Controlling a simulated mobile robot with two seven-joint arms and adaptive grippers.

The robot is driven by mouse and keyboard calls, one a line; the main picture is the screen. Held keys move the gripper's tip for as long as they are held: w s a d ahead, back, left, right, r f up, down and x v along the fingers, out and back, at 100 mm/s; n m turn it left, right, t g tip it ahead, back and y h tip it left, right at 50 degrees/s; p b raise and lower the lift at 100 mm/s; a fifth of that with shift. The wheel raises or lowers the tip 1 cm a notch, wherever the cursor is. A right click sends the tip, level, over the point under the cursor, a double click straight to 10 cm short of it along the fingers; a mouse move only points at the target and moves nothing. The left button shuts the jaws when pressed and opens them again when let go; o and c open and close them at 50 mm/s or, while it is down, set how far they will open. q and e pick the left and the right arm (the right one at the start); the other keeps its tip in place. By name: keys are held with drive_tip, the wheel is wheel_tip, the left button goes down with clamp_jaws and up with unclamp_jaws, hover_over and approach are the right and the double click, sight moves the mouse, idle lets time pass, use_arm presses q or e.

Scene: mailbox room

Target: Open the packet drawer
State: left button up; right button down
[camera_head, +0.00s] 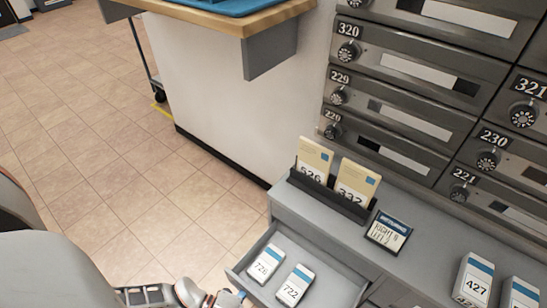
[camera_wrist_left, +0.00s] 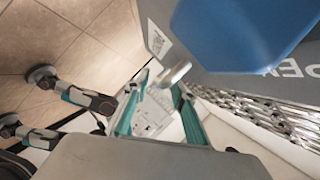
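The grey drawer (camera_head: 336,286) at the bottom middle of the head view is pulled out, and its inside shows. Two white packets with blue bands lie in it, marked 726 (camera_head: 265,264) and 722 (camera_head: 295,285). The drawer's front and handle are mostly hidden at the lower edge. My left arm comes in at the lower left, its hand cut off by the frame beside the drawer's front. In the left wrist view my left gripper (camera_wrist_left: 158,108) has its teal-lined fingers apart. A short metal rod (camera_wrist_left: 173,74) shows near the fingertips; contact is unclear. My right gripper is out of view.
A dark holder (camera_head: 330,196) with envelopes and a small sign (camera_head: 388,232) stand on the grey counter. More packets (camera_head: 474,279) stand at the right. Mailboxes (camera_head: 405,75) rise behind. Tiled floor (camera_head: 100,130) is clear at the left.

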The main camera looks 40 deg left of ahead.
use_arm(q)
drive_tip(key=v, duration=1.2)
drive_tip(key=shift+f, duration=0.1)
